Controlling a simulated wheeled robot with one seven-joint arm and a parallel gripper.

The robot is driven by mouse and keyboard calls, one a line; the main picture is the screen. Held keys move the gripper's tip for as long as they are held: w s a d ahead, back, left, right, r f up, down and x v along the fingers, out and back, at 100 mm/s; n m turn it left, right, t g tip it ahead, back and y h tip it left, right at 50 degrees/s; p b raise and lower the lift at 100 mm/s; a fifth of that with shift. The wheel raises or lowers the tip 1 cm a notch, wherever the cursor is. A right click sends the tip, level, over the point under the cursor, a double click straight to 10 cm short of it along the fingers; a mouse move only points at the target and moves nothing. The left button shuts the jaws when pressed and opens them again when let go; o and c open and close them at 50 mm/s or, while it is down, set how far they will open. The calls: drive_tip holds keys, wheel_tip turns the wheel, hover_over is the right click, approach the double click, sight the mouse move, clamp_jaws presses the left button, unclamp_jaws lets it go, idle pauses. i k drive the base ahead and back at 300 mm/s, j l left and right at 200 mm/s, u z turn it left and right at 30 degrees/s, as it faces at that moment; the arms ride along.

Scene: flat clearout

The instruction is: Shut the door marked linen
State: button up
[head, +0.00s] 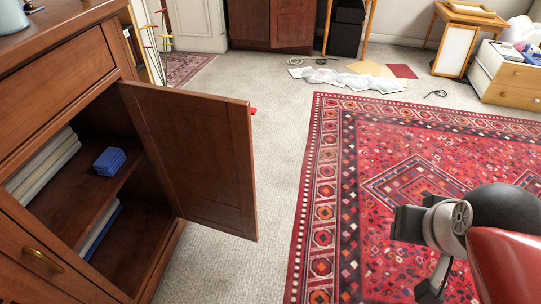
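A dark brown wooden cabinet door (195,155) stands wide open at the left of the head view. It is hinged on the right side of a wooden cabinet (62,88) and swung out over the carpet. Its inner face is towards me, so any linen marking is hidden. A small red bit (253,111) shows just past its free edge; I cannot tell what it is. My gripper (419,256) is at the lower right, above the patterned rug and well apart from the door. Its two fingers look spread, with nothing between them.
Folded light items (42,163) and a blue stack (110,161) sit inside the cabinet. A brass handle (43,262) is below. The red rug (415,170) lies flat. Papers and bags (350,80) and a dark loop (436,94) lie farther back. Carpet beside the door is clear.

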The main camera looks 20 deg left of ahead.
sight(198, 147)
drive_tip(key=i+l+z, duration=0.25)
drive_tip(key=i, duration=0.15)
drive_tip(key=i+l+z, duration=0.25)
drive_tip(key=i+u, duration=0.25)
drive_tip(key=u, duration=0.15)
drive_tip(key=i+u, duration=0.4)
drive_tip(key=i+l+u, duration=0.1)
drive_tip(key=u, duration=0.3)
drive_tip(key=i+u, duration=0.15)
drive_tip(key=u, duration=0.3)
drive_tip(key=i+u, duration=0.15)
drive_tip(key=u, duration=0.25)
drive_tip(key=i+l+u, duration=0.1)
drive_tip(key=u, duration=0.35)
drive_tip(key=i+l+u, duration=0.15)
drive_tip(key=u, duration=0.25)
drive_tip(key=i+l+u, duration=0.1)
drive_tip(key=u, duration=0.35)
drive_tip(key=l+u, duration=0.3)
drive_tip(key=u, duration=0.15)
drive_tip(key=i+l+u, duration=0.15)
drive_tip(key=l+u, duration=0.25)
drive_tip(key=i+l+u, duration=0.15)
drive_tip(key=l+u, duration=0.25)
